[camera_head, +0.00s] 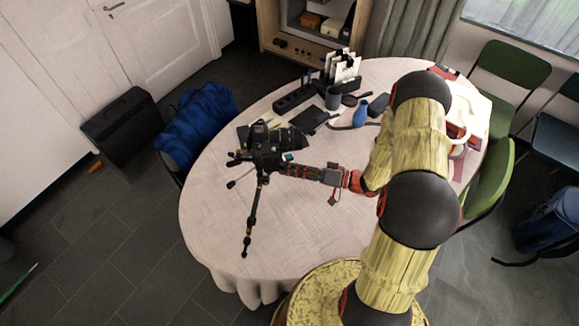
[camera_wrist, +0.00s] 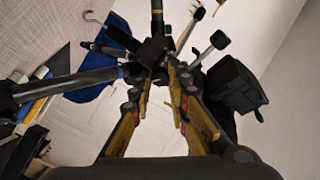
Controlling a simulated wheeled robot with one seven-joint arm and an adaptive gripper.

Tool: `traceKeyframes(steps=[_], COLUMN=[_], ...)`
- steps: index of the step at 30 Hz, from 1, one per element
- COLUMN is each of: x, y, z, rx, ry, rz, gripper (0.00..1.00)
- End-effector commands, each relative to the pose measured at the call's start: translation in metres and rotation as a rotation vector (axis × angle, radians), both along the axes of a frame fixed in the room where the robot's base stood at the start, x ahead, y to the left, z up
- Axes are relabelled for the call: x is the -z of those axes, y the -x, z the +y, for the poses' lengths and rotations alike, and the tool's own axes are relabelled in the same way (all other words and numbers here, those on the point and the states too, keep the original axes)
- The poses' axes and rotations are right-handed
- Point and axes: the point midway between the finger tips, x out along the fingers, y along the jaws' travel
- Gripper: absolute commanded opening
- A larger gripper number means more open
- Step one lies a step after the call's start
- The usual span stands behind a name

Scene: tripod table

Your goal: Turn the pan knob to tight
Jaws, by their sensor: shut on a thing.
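A black camera (camera_head: 262,138) sits on a small black tripod (camera_head: 250,225) at the left part of the round table. The camera also shows at the right in the wrist view (camera_wrist: 238,90). My gripper (camera_head: 288,169) reaches in from the right at the tripod head, just below the camera. In the wrist view, my gripper's yellow-padded fingers (camera_wrist: 161,74) close around a small dark part of the tripod head, where the pan knob is. The fingertips mostly hide the knob, so its turn position cannot be told. The tripod's levers and legs spread around the fingertips.
The round table (camera_head: 215,220) has free room left of and below the tripod. A blue bag (camera_head: 198,120) is beyond the left edge. Green chairs (camera_head: 511,75) stand right.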

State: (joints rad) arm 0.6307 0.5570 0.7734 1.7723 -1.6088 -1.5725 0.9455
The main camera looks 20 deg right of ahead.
Motion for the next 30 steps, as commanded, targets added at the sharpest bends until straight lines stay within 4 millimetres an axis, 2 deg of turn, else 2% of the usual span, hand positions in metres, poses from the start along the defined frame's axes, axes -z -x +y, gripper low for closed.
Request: traceKeyframes(steps=[8, 9, 18, 30], x=[0.0001, 0.0001, 0.0000, 0.0001], y=[-0.0003, -0.0003, -0.0002, 0.0015], z=[-0.0003, -0.0003, -0.0002, -0.0035], rx=[0.001, 0.001, 0.001, 0.003], ry=[-0.001, 0.001, 0.001, 0.001], rz=[0.000, -0.001, 0.000, -0.001], gripper=[0.00, 0.18, 0.35, 0.36])
